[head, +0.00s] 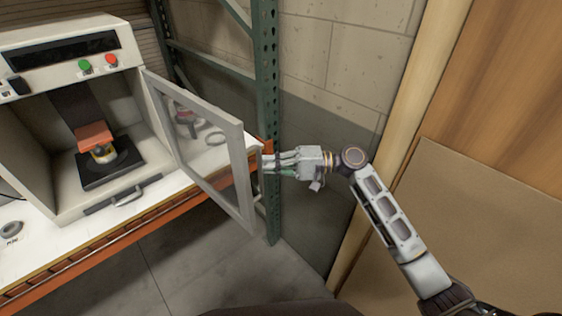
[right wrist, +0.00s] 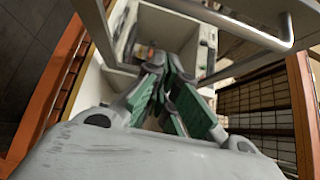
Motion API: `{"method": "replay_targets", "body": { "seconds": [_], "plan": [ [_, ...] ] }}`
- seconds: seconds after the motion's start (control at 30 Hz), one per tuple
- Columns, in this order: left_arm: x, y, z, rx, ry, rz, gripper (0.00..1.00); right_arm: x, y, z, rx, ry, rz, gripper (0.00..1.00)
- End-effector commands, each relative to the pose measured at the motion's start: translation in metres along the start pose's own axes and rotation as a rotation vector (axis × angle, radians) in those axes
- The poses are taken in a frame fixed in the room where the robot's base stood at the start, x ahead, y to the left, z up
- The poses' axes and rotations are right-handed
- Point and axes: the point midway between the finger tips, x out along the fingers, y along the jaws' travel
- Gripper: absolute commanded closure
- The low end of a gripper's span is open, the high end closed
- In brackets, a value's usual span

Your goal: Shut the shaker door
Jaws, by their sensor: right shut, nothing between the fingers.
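The shaker (head: 65,55) is a pale box with a dark open chamber on the left in the head view. Its door (head: 245,180), a grey frame around a clear pane, stands open, hinged at the chamber's right side and swung out to the right. A grey frame and bar (right wrist: 235,22), seemingly the door and its handle, cross the top of the right wrist view. My right gripper (head: 266,163) is shut and empty just right of the door's free edge; I cannot tell if it touches. Its green-padded fingers show in the wrist view (right wrist: 157,68). My left gripper is out of view.
Inside the chamber, an orange clamp plate (head: 95,136) sits over a can. A small round item (head: 11,230) lies on the white bench at the left. A green rack post (head: 267,90) stands behind the gripper. The space before the chamber opening looks clear.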

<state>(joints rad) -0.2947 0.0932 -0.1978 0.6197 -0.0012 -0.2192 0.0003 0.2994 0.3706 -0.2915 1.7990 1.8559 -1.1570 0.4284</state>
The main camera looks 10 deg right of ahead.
Motion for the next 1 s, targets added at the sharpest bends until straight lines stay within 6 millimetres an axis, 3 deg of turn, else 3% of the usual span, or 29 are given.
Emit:
{"method": "replay_targets", "body": {
  "seconds": [0.27,0.5,1.0],
  "plan": [
    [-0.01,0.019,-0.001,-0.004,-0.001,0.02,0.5,0.038,-0.003,0.0,-0.001,-0.002,-0.002,1.0],
    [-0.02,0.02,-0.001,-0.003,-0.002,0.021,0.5,0.057,-0.002,0.02,0.0,-0.002,-0.001,1.0],
    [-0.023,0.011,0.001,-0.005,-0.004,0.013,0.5,0.066,0.0,0.029,0.0,0.0,0.0,1.0]
  ]
}}
